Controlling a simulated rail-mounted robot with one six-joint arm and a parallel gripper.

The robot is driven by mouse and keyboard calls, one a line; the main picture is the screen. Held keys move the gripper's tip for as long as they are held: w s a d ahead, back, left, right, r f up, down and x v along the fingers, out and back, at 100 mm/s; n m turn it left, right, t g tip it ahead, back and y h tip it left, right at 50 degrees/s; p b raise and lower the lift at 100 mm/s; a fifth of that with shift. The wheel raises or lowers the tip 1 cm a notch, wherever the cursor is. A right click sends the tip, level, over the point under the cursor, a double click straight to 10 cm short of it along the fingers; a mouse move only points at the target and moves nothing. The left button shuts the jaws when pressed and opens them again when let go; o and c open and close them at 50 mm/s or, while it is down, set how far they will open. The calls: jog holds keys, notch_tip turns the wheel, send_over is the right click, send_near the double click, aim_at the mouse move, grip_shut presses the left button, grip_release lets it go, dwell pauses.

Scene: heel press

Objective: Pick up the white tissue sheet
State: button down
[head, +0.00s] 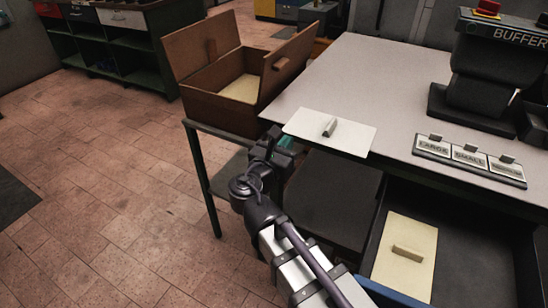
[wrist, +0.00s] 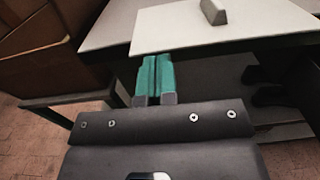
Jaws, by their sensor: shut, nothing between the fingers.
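The white tissue sheet (head: 352,138) lies flat on the grey table's left front edge, with a small grey block-shaped grip (head: 329,127) on top. In the wrist view the sheet (wrist: 178,30) and its grip (wrist: 214,12) are ahead of my gripper. My gripper (head: 284,143) is just left of and in front of the sheet, near the table edge. Its teal fingers (wrist: 154,72) are together with nothing between them. In the wrist view the fingertips end below the sheet's near edge; I cannot tell whether they touch it.
An open brown box (head: 215,107) holding a cream sheet (head: 242,88) stands on a side stand at left. An open drawer (head: 470,240) at lower right holds another cream sheet (head: 405,257) with a grip. A labelled block row (head: 468,160) and black press (head: 490,75) stand on the table (head: 350,75).

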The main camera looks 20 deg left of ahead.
jog(key=shift+w+d, duration=0.1)
jog(key=shift+w, duration=0.85)
jog(key=shift+w, duration=1.1)
jog(key=shift+s, duration=0.1)
